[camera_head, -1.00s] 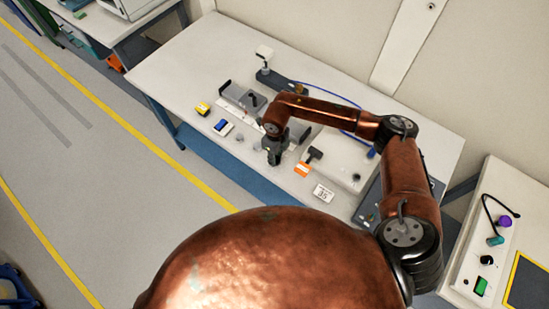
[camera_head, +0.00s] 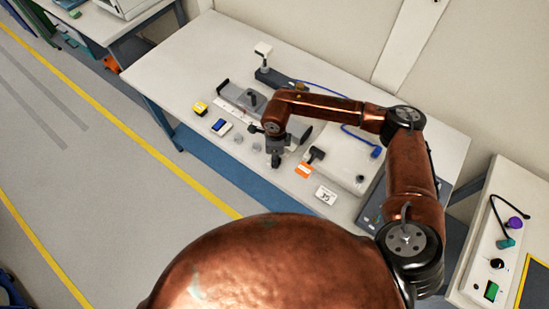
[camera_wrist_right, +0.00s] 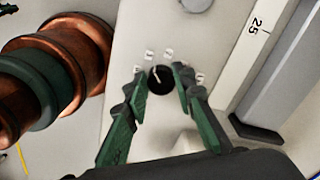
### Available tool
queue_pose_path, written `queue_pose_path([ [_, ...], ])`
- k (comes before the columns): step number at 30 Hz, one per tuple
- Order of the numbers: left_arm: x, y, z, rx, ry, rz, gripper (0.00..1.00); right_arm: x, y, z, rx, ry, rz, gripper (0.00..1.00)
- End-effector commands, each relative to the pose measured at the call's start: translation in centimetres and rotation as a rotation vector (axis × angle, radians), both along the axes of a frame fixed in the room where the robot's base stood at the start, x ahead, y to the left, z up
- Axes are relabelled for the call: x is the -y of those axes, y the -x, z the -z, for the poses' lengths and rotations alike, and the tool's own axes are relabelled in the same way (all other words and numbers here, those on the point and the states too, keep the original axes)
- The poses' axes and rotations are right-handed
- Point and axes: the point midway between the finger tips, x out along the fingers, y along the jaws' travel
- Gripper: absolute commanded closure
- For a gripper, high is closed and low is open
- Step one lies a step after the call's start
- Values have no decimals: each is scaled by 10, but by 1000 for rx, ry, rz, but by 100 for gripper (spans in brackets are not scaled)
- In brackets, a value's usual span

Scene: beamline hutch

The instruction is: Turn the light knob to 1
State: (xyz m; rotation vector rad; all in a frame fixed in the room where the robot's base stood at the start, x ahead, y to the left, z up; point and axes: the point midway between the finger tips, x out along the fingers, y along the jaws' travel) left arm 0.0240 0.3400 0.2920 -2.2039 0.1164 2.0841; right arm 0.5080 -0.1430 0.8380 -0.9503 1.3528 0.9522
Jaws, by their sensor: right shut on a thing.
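The light knob (camera_wrist_right: 161,79) is a round black knob with a white pointer line, in the right wrist view. Small printed marks (camera_wrist_right: 148,54) surround it on a pale plate, too blurred to read surely. The pointer lies roughly up-and-down in that view. My right gripper (camera_wrist_right: 160,84) has its green-padded fingers on both sides of the knob, shut on it. In the head view my right gripper (camera_head: 276,160) points down at the bench near its front edge and hides the knob. My left gripper is not in view.
On the bench (camera_head: 190,65) stand a grey rail device (camera_head: 240,100), a yellow block (camera_head: 200,107), a blue-and-white box (camera_head: 221,127), an orange tag (camera_head: 304,170) and a white label card (camera_head: 325,195). A control panel (camera_head: 492,235) with other knobs is at the right.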

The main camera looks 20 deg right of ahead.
Motion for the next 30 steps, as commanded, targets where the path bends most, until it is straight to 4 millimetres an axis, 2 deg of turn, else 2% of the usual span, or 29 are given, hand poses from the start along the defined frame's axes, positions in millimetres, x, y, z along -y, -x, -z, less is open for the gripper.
queue_pose_path([
  [8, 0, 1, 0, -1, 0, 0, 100, 4, 3, 2, -11, 9, 2, 100],
  [9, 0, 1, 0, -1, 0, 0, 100, 4, 3, 2, -11, 9, 2, 76],
  [16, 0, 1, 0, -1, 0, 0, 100, 1, 2, 1, -5, 6, 0, 60],
  [25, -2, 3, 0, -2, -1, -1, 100, 0, 0, -1, -2, 2, 0, 59],
  [30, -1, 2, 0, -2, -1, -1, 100, 1, 0, -17, -1, 3, 1, 59],
])
